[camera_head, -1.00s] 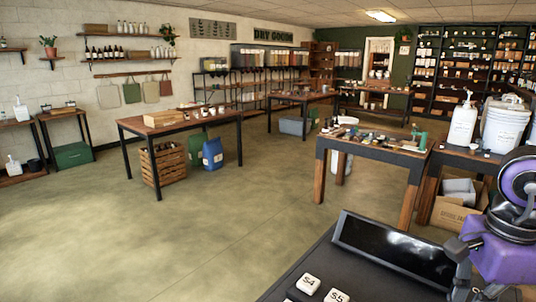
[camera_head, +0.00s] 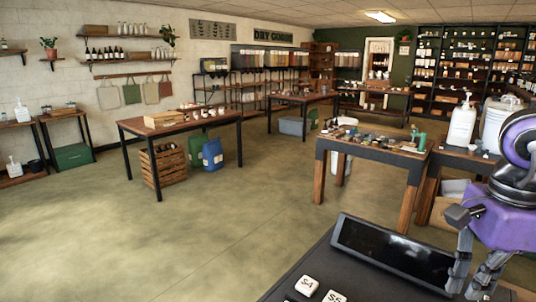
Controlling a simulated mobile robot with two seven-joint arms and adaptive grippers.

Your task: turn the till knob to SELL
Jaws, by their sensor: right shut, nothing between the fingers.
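The black till (camera_head: 345,277) fills the bottom of the view, with a dark tilted display (camera_head: 395,250) and white keys, one marked $4 (camera_head: 307,285) and one marked $5 (camera_head: 334,297). No knob and no SELL marking can be made out. My right gripper (camera_head: 467,291) comes in from the right edge, with its grey fingers pointing down beside the right end of the display. It is shut and holds nothing. Its fingertips are low, close to the bottom edge, and I cannot tell whether they touch the till. My left gripper is not in view.
A dark-topped table (camera_head: 378,151) with small items stands beyond the till. White pump containers (camera_head: 461,126) stand at the right behind my arm. A table (camera_head: 180,123) over a wooden crate (camera_head: 164,166) stands at the left. The floor (camera_head: 190,235) between is clear.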

